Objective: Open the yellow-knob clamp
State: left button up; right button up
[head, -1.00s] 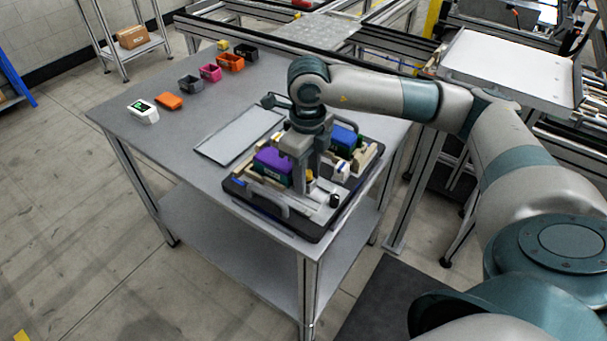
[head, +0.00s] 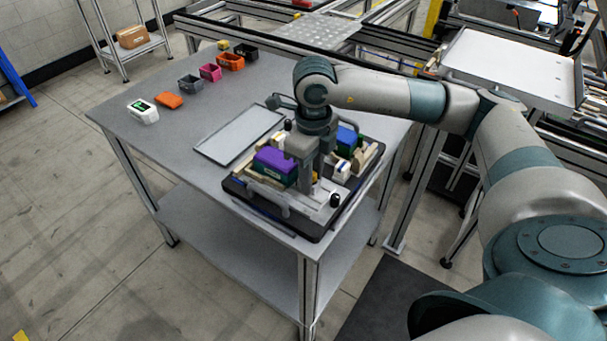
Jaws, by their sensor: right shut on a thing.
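The pallet fixture (head: 322,229) is a dark plate with clamps and blocks at the near right corner of the table. My right gripper (head: 312,185) points down over its middle, just right of the purple block (head: 276,160). It is shut on the yellow knob (head: 315,177) of the clamp, of which only a small yellowish part shows between the fingers. The fingers and wrist hide most of this clamp, so its exact position is not clear. My left gripper is not in view.
A blue and green block (head: 346,139) and a black knob (head: 335,200) are close to my right gripper on the fixture. A grey flat panel (head: 240,135) lies to its left. Several small bins, such as the pink bin (head: 210,72), line the table's far side.

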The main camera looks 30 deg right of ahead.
jog(key=shift+s+d, duration=0.3)
jog(key=shift+s, duration=0.4)
jog(key=shift+s+b, duration=0.1)
jog(key=shift+b, duration=0.2)
jog(key=o, duration=0.8)
jog(key=shift+r, duration=0.1)
jog(key=shift+r+p, duration=2.1)
jog(key=shift+r, duration=1.8)
